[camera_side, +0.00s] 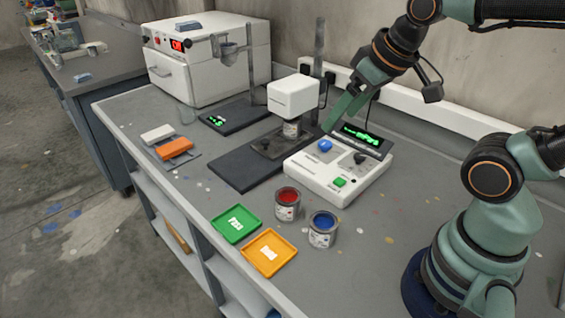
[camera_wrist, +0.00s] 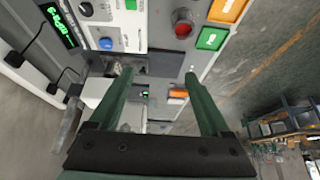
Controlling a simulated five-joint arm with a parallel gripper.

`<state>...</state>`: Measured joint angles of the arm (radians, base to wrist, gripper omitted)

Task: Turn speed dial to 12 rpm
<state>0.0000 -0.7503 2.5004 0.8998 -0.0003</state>
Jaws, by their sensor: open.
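A white control box (camera_side: 318,178) stands on the bench with a blue knob (camera_side: 325,146), a black knob (camera_side: 360,158) and a green button (camera_side: 340,182). Its dark display (camera_side: 362,138) shows green characters too small to read. Which knob is the speed dial I cannot tell. My gripper (camera_side: 328,127) is open and empty near the box's back left edge. In the wrist view my gripper (camera_wrist: 160,74) has its fingers spread. The blue knob (camera_wrist: 106,44) lies beyond and left of the left fingertip, apart from it. The black knob (camera_wrist: 86,9) is farther up.
A mill head (camera_side: 291,97) on a post stands left of the box, close to my gripper. Red (camera_side: 287,203) and blue (camera_side: 322,230) paint cans stand in front. Green (camera_side: 236,223) and orange (camera_side: 268,252) trays lie near the bench edge. A white oven (camera_side: 185,70) is behind left.

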